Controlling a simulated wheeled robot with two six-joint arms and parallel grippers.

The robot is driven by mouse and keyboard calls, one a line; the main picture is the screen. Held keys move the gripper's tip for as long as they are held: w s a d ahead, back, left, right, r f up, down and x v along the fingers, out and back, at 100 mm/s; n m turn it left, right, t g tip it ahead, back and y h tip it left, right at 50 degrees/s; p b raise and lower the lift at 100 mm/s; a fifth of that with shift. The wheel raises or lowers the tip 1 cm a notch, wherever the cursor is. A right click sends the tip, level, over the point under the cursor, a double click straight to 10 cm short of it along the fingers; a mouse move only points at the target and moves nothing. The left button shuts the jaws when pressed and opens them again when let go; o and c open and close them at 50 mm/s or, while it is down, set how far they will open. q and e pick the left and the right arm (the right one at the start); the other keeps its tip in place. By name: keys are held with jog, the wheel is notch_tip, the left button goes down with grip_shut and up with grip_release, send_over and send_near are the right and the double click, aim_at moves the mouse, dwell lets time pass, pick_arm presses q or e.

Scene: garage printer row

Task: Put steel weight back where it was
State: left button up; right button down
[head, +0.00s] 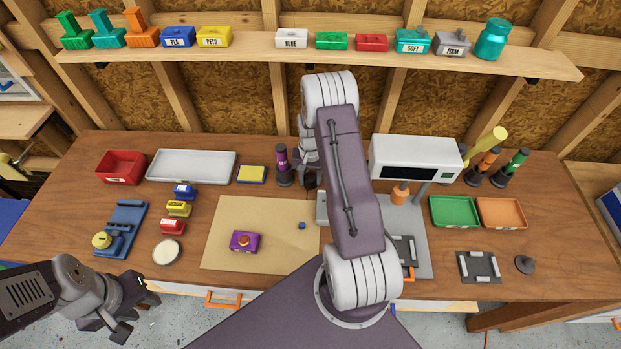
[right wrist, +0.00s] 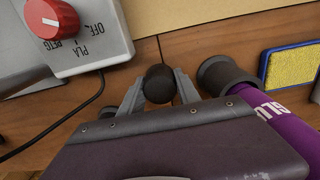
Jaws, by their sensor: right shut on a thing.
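My right gripper (right wrist: 158,92) is shut on a small dark thing with a round knob-like top, which I take to be the steel weight (right wrist: 158,82). It is between the two fingers, close to the wooden bench top; I cannot tell whether it touches the bench. In the head view my right arm hides the held thing, and only a little of the right gripper (head: 309,180) shows beside the purple glue stick (head: 282,168). My left gripper (head: 132,312) is open and empty off the bench's front left edge.
The glue stick stands close on the right in the right wrist view (right wrist: 262,115), near a yellow sponge (right wrist: 291,79). A control box with a red dial (right wrist: 52,18) is at upper left. A dark knobbed disc (head: 524,265) lies at the bench's right. The brown mat (head: 215,255) has free room.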

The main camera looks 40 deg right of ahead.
aim_at(310, 177)
jog(key=shift+f, duration=0.1)
jog(key=c, duration=0.9)
grip_release()
jog(key=shift+o, duration=0.2)
notch_tip(310, 177, up, 11)
jog(key=shift+r+b, duration=0.1)
jog(key=shift+b, duration=0.9)
jog(key=s+a+n+t+b, duration=0.1)
jog(key=s+a+n, duration=0.6)
jog(key=s+a, duration=0.7)
jog(key=shift+s+a+n+b, duration=0.2)
jog(key=shift+a+n+b, duration=0.3)
jog(key=shift+a, duration=1.7)
